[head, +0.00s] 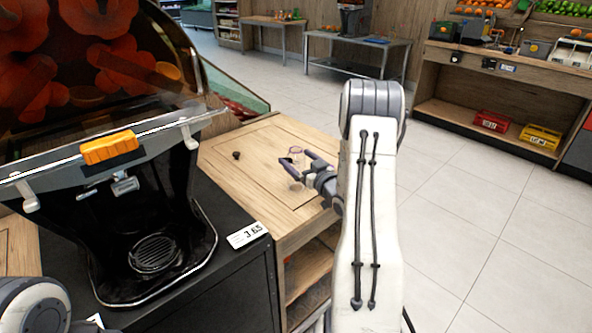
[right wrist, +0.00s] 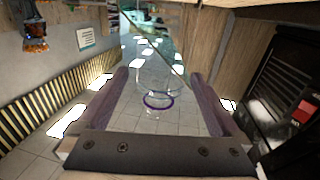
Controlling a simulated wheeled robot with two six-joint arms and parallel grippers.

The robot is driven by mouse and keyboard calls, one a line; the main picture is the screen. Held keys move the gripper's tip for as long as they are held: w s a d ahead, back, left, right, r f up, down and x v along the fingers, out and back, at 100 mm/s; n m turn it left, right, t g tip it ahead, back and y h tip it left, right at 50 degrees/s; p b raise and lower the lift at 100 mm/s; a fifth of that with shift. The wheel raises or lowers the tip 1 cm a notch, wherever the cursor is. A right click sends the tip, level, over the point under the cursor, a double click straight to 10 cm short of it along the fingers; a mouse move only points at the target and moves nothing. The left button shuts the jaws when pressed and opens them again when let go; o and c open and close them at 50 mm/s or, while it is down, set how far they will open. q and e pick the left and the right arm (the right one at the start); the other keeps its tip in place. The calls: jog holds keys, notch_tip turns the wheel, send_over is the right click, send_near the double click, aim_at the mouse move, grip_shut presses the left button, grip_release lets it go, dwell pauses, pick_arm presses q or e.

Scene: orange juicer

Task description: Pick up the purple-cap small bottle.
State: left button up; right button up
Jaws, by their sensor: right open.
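The small bottle (head: 295,152) is clear, with a purple ring at its top. It stands on the wooden counter right of the juicer in the head view. My right gripper (head: 297,163) is open, its purple-grey fingers reaching in from the right around the bottle. In the right wrist view the clear bottle (right wrist: 158,102) with its purple ring shows between the two spread fingers (right wrist: 163,85), with a gap on each side. The fingers partly hide the bottle's lower part in the head view. My left gripper is not in view.
The juicer (head: 180,220) with an orange handle (head: 110,147) stands at the left on a black cabinet. The counter is otherwise mostly clear. A price tag (head: 246,235) sits at the cabinet edge.

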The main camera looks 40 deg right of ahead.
jog(key=shift+w, duration=0.7)
jog(key=c, duration=1.4)
jog(key=shift+o, duration=0.2)
